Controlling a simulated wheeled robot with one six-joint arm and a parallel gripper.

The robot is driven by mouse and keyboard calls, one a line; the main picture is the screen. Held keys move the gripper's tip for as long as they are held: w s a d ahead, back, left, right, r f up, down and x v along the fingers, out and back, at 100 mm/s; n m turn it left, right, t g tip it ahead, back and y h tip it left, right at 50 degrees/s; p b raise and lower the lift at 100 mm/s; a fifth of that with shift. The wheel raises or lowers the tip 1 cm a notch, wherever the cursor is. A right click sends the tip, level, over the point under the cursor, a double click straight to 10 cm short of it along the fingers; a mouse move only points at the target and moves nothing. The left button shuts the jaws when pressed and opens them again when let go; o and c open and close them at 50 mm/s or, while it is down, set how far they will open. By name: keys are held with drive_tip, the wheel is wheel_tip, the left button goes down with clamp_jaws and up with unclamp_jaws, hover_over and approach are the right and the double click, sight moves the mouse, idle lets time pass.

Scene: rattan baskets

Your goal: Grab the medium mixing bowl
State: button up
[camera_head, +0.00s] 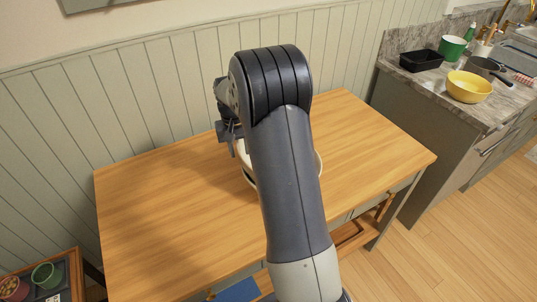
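A pale, round bowl-like object (243,158) stands on the wooden table, mostly hidden behind my arm; only its left side and a sliver of its right edge show. A yellow bowl (468,88) stands upright on the stone counter at the right. I cannot tell from this view which is the medium mixing bowl. My gripper (232,146) points down at the left edge of the pale object, partly hidden by the arm. I cannot see whether its fingers are apart or touch the rim.
The wooden table (150,215) is otherwise clear where visible. The counter (430,86) holds a black container (421,61), a green pot (453,48) and a grey saucepan (482,67). A low tray with cups (47,275) is at the bottom left. A panelled wall runs behind the table.

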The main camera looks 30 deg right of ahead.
drive_tip(key=shift+f, duration=0.55)
clamp_jaws()
idle(1.0)
drive_tip(key=shift+w+d+r, duration=0.1)
drive_tip(key=shift+r, duration=0.05)
